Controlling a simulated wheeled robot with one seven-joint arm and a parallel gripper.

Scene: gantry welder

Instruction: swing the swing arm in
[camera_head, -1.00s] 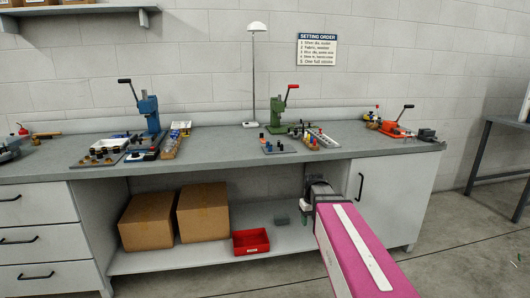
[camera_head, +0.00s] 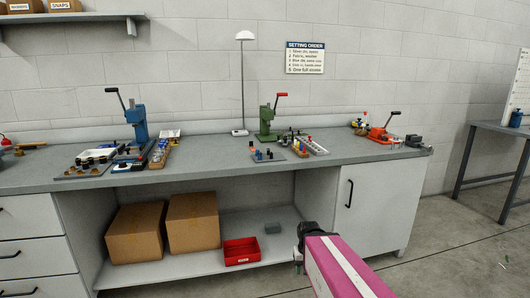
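I cannot pick out a swing arm for certain. Three lever presses stand on the grey workbench (camera_head: 215,168): a blue press (camera_head: 138,122) with a black-gripped lever at left, a green press (camera_head: 267,122) with a red-gripped lever in the middle, and a low orange press (camera_head: 379,133) with a black-gripped lever at right. My pink arm reaches up from the bottom edge. My gripper (camera_head: 299,247) is a dark shape at its far end, in front of the bench's lower shelf and apart from the presses. Its fingers are mostly hidden, so its opening cannot be told.
Small dies and trays lie around the presses. A lamp (camera_head: 243,85) stands behind. Cardboard boxes (camera_head: 192,222) and a red bin (camera_head: 241,251) are on the lower shelf. A cabinet door (camera_head: 377,208) is right of my gripper. Open floor lies between the bench and a side table (camera_head: 494,127).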

